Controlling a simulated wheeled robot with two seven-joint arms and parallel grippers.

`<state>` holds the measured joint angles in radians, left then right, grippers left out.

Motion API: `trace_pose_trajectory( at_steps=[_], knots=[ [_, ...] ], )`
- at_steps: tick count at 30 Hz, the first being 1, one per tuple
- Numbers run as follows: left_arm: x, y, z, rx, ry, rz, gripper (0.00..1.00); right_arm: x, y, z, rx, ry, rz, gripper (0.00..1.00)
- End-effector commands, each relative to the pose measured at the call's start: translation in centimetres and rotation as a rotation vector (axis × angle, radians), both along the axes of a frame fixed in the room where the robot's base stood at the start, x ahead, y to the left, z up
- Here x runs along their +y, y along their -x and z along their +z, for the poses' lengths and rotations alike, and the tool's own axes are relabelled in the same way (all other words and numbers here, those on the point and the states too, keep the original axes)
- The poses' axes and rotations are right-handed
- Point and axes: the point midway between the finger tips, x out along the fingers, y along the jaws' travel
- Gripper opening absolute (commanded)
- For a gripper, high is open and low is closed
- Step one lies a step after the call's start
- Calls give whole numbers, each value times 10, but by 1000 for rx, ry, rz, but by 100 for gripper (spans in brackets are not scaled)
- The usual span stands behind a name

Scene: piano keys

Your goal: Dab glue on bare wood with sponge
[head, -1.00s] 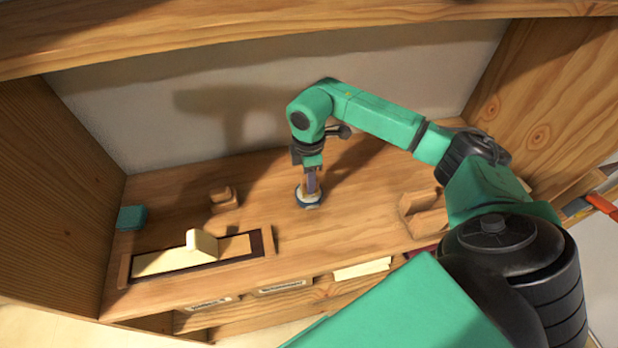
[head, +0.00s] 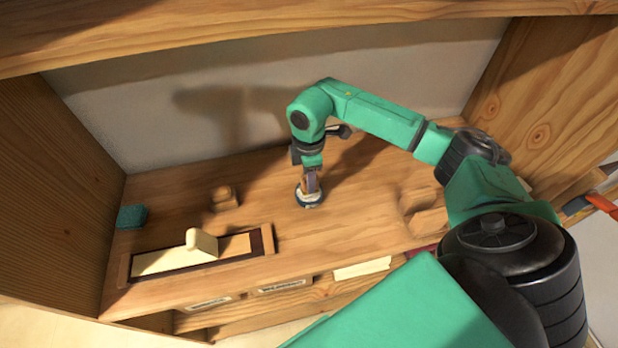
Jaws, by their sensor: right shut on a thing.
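My right gripper (head: 311,181) is shut on a small sponge tool whose body is mostly hidden by the fingers. It points down into a small round dish (head: 309,198) with a dark rim and pale inside, on the wooden bench. Whether the sponge touches the glue in the dish cannot be told. At the left front, a piano key piece (head: 176,259) with a cream top and a bare tan wood stretch (head: 236,245) lies in a dark-lined wooden tray (head: 268,240). My left gripper is not in view.
A teal block (head: 131,217) sits at the bench's left end. A small wooden holder (head: 224,198) stands behind the tray, and a wooden cradle (head: 424,215) is to the right. Shelf walls close both sides. Bench between dish and tray is clear.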

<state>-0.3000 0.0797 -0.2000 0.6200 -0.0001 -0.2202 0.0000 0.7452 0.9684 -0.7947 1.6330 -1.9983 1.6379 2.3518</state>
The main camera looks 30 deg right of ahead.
Motion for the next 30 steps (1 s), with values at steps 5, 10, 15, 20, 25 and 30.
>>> trace_pose_trajectory(
  at_steps=[5,10,15,20,25,30],
  knots=[
    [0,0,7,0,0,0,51,0,1,7,3,0,1,0],
    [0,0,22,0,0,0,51,0,1,26,2,0,0,0],
    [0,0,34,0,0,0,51,0,0,44,1,0,0,0],
    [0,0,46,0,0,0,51,0,0,60,1,1,0,0],
    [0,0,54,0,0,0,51,0,1,71,1,1,0,0],
    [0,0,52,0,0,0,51,0,1,69,2,0,0,0]
  ],
)
